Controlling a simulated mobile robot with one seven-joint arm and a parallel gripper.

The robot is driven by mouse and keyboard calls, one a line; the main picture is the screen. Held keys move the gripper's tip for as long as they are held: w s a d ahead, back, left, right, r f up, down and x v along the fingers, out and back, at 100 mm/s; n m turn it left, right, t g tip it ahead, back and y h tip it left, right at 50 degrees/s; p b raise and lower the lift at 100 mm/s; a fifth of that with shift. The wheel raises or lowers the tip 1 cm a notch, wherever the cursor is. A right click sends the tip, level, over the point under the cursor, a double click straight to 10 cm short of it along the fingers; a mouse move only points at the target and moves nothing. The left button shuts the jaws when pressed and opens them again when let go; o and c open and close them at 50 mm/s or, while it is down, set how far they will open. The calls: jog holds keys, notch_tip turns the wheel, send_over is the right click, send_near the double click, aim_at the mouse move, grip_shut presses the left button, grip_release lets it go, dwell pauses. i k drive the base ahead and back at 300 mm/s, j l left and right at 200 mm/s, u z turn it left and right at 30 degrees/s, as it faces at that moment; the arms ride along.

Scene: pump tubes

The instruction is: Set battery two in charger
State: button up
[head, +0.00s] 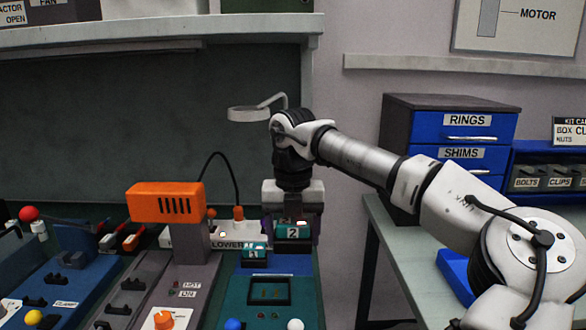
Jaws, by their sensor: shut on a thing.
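Battery two (294,241), a teal block with a white "2" label, is between the jaws of my gripper (292,224). The gripper points down and is shut on it. Battery one (254,253), a similar teal block labelled "1", stands just left of and slightly below battery two in the picture. The teal unit (238,301) with a dark window, which looks like the charger, is in front of both. Battery two's underside and any slot below it cannot be made out, so I cannot tell whether it touches the unit.
An orange-headed device (165,203) stands to the left, beside a white strip marked "LOWER" (228,243). A blue knob (233,324) and a white knob (295,324) are at the unit's front. Blue drawers (463,127) stand on the right bench, behind my arm.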

aim_at(269, 293)
jog(key=k, duration=0.85)
